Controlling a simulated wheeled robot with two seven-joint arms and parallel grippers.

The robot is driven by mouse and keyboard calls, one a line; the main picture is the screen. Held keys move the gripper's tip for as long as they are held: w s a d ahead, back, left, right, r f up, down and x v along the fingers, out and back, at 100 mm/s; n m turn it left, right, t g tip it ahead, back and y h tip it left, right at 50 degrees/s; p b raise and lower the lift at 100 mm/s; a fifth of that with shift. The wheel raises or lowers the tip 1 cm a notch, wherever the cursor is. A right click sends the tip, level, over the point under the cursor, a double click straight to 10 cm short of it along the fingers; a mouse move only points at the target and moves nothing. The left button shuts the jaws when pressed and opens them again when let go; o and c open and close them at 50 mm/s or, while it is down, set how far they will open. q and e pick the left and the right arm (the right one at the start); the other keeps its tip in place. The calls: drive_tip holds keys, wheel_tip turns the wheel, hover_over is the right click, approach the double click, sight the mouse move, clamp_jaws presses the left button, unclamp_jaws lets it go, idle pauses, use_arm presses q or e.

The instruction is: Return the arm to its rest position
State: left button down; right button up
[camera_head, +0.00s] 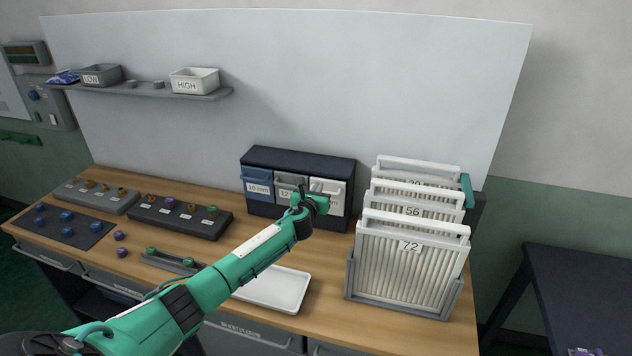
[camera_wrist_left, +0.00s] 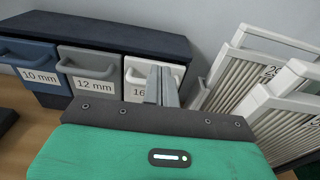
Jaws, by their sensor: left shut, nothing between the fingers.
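My left arm is green and reaches in from the lower left of the head view to the middle of the bench. Its gripper (camera_head: 318,188) is just in front of the dark drawer box (camera_head: 300,160). In the left wrist view the grey fingers (camera_wrist_left: 162,84) are together and hold nothing. They overlap the white drawer (camera_wrist_left: 137,72) marked 16; I cannot tell whether they touch it. The 10 mm drawer (camera_wrist_left: 30,70) and the 12 mm drawer (camera_wrist_left: 88,66) look shut. My right gripper is not in view.
Numbered white filter panels (camera_head: 405,265) stand in a rack right of the gripper. A white tray (camera_head: 285,290) lies beneath the forearm. Peg blocks (camera_head: 180,215) sit on the left of the bench. A shelf (camera_head: 150,90) above holds LOW and HIGH bins. A dark table (camera_head: 580,275) stands at right.

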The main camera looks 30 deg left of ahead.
use_arm(q)
drive_tip(key=s+r, duration=0.1)
drive_tip(key=r, duration=0.1)
drive_tip(key=s+d+r, duration=0.1)
drive_tip(key=r, duration=0.1)
drive_tip(key=shift+s, duration=0.35)
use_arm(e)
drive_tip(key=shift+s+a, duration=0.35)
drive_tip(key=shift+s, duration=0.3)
